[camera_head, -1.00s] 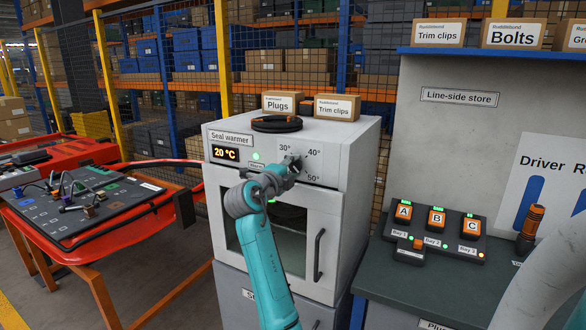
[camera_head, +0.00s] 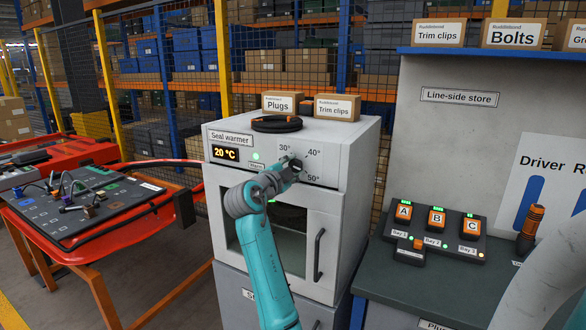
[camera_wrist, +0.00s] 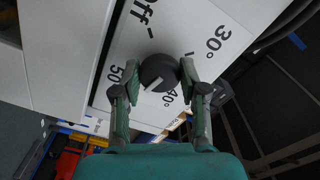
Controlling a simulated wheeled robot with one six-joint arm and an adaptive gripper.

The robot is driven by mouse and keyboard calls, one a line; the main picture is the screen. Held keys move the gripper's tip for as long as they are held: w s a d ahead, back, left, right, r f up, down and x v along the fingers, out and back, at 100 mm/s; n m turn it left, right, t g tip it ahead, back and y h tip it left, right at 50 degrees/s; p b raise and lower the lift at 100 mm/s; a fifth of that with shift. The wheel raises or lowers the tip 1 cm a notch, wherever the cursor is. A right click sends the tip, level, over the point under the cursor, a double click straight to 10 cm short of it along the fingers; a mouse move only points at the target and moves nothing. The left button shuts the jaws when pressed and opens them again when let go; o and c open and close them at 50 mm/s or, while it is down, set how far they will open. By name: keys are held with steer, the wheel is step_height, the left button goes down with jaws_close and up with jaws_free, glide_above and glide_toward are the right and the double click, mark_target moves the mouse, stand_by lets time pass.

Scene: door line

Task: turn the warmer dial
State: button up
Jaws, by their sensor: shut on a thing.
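The warmer dial (camera_wrist: 158,72) is a round dark knob on a white panel, seen in the wrist view. My gripper (camera_wrist: 159,73) has one finger on each side of it and is shut on it. A pale pointer mark on the knob lies toward the side between the 40° and 50° labels; its exact setting is hard to tell. In the head view my gripper (camera_head: 293,168) is at the front panel of the seal warmer (camera_head: 232,170) and mostly hides the dial. The temperature display (camera_head: 225,154) reads 20 °C.
The warmer's door handle (camera_head: 319,255) is below the panel. A dark coil (camera_head: 277,124) and boxes sit on the warmer. A button panel (camera_head: 436,232) stands on the bench at right. An orange-framed table (camera_head: 80,205) with a dark board is at left.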

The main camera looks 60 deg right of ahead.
steer(key=n, duration=0.5)
steer(key=shift+n, duration=0.4)
steer(key=n, duration=1.1)
steer(key=shift+f+n, duration=0.1)
steer(key=shift+n, duration=0.2)
steer(key=n, duration=1.2)
steer(key=shift+n, duration=0.4)
steer(key=n, duration=1.1)
steer(key=shift+n, duration=0.4)
steer(key=n, duration=0.5)
steer(key=shift+n, duration=0.4)
